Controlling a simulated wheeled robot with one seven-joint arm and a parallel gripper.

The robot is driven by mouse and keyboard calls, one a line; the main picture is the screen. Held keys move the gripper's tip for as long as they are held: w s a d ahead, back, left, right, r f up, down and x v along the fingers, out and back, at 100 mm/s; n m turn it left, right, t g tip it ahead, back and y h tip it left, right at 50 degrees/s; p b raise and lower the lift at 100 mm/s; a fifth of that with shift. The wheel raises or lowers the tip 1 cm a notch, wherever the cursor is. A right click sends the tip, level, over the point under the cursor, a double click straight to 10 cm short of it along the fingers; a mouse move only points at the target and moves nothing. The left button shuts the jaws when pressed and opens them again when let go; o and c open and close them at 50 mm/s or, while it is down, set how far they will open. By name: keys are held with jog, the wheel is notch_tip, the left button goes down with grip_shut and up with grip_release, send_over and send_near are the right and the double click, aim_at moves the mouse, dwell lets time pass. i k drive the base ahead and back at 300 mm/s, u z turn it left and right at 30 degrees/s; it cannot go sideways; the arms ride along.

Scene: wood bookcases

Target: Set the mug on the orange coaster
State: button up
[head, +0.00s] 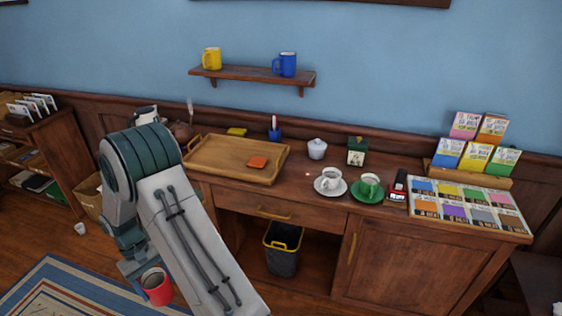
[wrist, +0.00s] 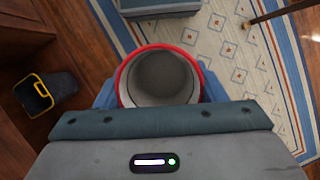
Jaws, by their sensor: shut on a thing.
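A red mug (head: 158,290) with a pale inside is held by my gripper (head: 142,277) low in front of the desk, at the left, over the floor. The wrist view looks down into the mug (wrist: 160,77), which looks empty, with the blue-grey fingers (wrist: 159,95) on either side of it. The mug looks roughly upright. An orange coaster (head: 258,162) lies in the wooden tray (head: 233,177) on the desk top, well above and to the right of the mug. Nothing stands on the coaster. My arm hides part of the desk's left end.
Right of the tray stand a white sugar bowl (head: 317,148), a white cup (head: 330,178) and a green cup (head: 370,185) on saucers. A shelf (head: 253,77) with two mugs hangs above. A bin (head: 283,251) stands below the desk. A patterned rug (wrist: 240,50) covers the floor.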

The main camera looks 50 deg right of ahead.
aim_at(255, 165)
jog(key=z, duration=1.15)
